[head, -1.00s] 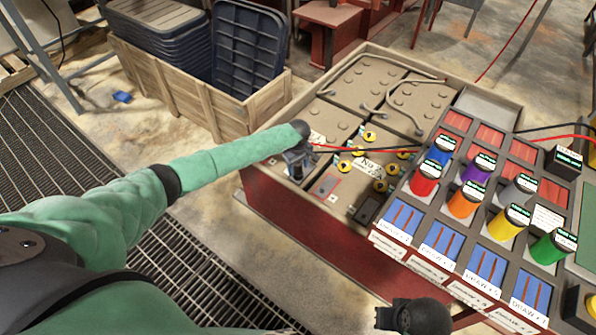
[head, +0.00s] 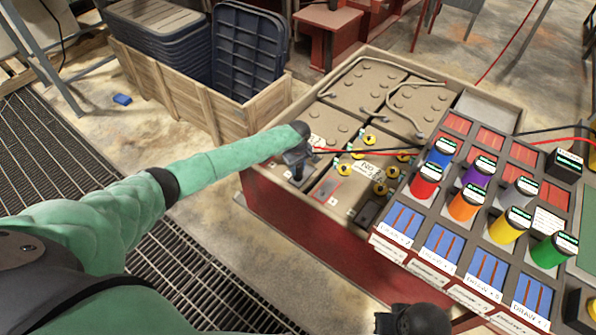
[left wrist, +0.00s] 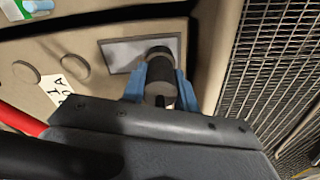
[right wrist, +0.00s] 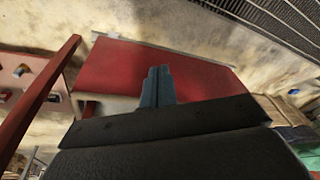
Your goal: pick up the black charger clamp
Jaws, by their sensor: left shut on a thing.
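The black charger clamp (left wrist: 158,82) shows in the left wrist view as a dark, rounded body between the two blue fingers of my left gripper (left wrist: 160,88). The fingers are shut on it, over a grey rectangular pad (left wrist: 118,54) on the battery top. I cannot tell whether the clamp touches the pad. In the head view my left gripper (head: 298,166) is at the left front of the battery box, and it hides most of the clamp. My right gripper (right wrist: 157,86) is empty, its fingers together, above a red surface in the right wrist view.
The red-sided box (head: 300,222) holds several tan batteries (head: 368,83) with yellow-ringed caps. Black and red cables cross its top. A panel with coloured cylinders stands at right, a wooden crate (head: 180,98) with dark lids behind left. Floor grating lies at left.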

